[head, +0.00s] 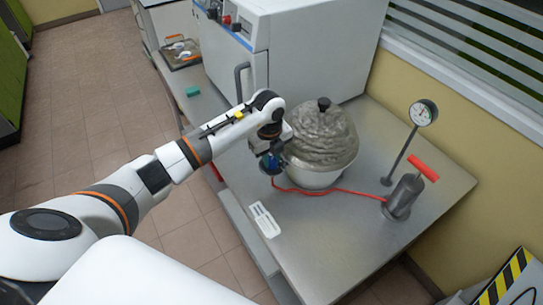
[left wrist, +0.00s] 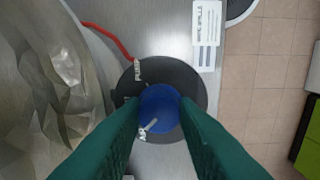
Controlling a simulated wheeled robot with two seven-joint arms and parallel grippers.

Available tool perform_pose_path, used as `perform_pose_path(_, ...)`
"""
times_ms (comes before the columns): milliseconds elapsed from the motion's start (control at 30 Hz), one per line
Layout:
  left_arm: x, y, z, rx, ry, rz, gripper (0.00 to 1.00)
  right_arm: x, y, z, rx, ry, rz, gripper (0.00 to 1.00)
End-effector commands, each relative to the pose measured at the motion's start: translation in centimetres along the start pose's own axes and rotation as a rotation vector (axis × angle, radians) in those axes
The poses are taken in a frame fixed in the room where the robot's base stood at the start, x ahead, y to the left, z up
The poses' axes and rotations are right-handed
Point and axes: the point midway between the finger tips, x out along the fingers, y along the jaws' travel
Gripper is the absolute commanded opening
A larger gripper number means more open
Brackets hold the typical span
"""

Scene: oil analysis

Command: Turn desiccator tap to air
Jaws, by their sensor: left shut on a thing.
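The desiccator (head: 322,145) stands on the metal bench, with a crinkled grey dome, a black top knob and a white lower bowl. Its tap is on the left side, where my left gripper (head: 270,160) covers most of it. In the left wrist view the tap has a blue knob (left wrist: 160,106) on a dark round plate (left wrist: 192,84). "PUMP" is printed at the plate's upper left. A pale pointer (left wrist: 149,126) on the knob slants toward the lower left, away from that word. My left gripper's green fingers (left wrist: 161,112) are shut on the blue knob. My right gripper is not in view.
A red hose (head: 335,191) runs across the bench to a grey hand pump (head: 404,195) with a red handle. A dial gauge (head: 423,112) stands behind it. A white card (head: 264,219) lies near the bench's left edge. A large white cabinet (head: 315,45) stands behind. The front bench is clear.

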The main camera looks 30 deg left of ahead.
Motion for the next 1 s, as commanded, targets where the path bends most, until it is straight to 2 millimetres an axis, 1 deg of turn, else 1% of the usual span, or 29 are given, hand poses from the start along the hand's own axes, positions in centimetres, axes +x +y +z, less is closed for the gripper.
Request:
perform_pose_path(200, -0.16, 0.05, -0.1, -0.129, 0.01, 0.003, 0.05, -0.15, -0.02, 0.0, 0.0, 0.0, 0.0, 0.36)
perform_pose_path(400, -0.15, 0.04, -0.1, -0.2, 0.013, 0.003, 0.05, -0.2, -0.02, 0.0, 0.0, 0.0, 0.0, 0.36)
perform_pose_path(967, -0.16, 0.06, -0.12, -0.232, 0.015, 0.004, 0.05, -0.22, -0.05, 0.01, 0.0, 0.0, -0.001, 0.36)
perform_pose_path(1000, -0.16, 0.06, -0.12, -0.232, 0.015, 0.004, 0.31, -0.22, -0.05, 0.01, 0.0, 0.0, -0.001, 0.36)
